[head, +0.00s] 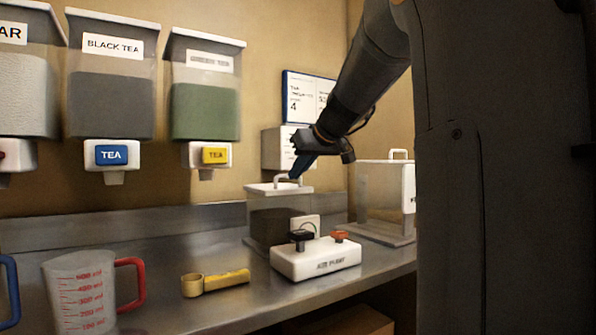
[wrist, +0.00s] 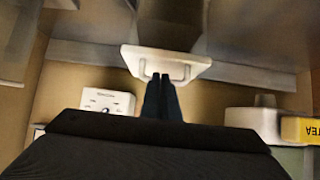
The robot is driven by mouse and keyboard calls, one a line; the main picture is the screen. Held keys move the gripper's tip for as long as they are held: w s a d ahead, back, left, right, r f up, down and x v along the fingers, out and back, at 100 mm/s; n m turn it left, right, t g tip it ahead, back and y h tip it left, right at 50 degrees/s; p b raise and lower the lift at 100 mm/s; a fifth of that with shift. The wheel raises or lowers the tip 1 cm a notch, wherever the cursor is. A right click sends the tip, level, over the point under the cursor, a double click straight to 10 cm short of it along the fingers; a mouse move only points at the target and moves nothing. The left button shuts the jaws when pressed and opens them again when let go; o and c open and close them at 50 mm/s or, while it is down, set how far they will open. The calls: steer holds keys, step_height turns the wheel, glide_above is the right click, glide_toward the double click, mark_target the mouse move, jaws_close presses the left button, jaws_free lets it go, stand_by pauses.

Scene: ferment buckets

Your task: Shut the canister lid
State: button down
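A clear canister (head: 265,228) with dark contents stands on the steel counter by the wall. Its white lid (head: 262,189) has a looped handle and lies about level at the canister's top. Whether it is fully seated cannot be told. The lid also shows in the wrist view (wrist: 137,57). My gripper (head: 294,176) comes down from the upper right, its blue fingertips at the lid's handle. In the wrist view my fingers (wrist: 160,78) are close together, overlapping the handle, with nothing visible between them. Contact with the handle cannot be told.
A white air pump (head: 315,262) with black and orange knobs sits in front of the canister. Tea dispensers (head: 205,100) hang above. Another clear container (head: 375,195) stands right.

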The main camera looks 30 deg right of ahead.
steer(key=shift+a+f, duration=0.15)
steer(key=shift+f, duration=0.85)
steer(key=shift+r, duration=0.25)
step_height(320, 180, up, 5)
steer(key=s+p, duration=0.1)
steer(key=p, duration=0.2)
steer(key=s+f+b, duration=0.1)
steer(key=s+f, duration=0.3)
steer(key=s, duration=0.4)
steer(key=shift+s+d+f+b, duration=0.2)
steer(key=shift+d+f+b, duration=0.1)
steer(key=shift+f, duration=0.1)
